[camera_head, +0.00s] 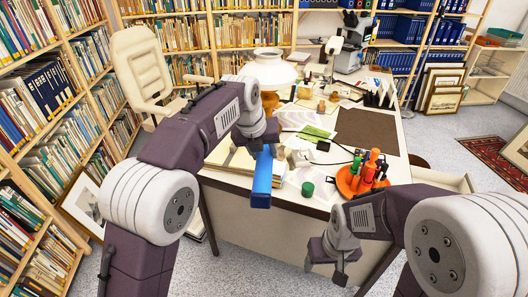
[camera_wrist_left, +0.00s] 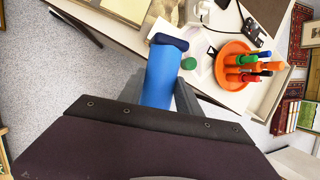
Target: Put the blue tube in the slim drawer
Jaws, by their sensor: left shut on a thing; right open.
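A blue tube (camera_head: 262,180) with a dark blue end hangs upright in my left gripper (camera_head: 262,148), just off the desk's front edge. In the left wrist view the blue tube (camera_wrist_left: 160,78) sits between the two fingers of my left gripper (camera_wrist_left: 160,97). A shallow pale drawer (camera_head: 443,180) stands pulled out at the right end of the desk, partly hidden behind my right arm; it also shows in the left wrist view (camera_wrist_left: 272,94). My right gripper (camera_head: 340,274) is open and empty, low in front of the desk.
On the desk (camera_head: 300,208) are an orange round holder (camera_head: 350,184) with several markers, a green cap (camera_head: 307,189), papers, a dark mat (camera_head: 367,130) and a white lamp (camera_head: 268,68). A beige chair (camera_head: 140,70) and bookshelves stand behind. Framed prints lean at right.

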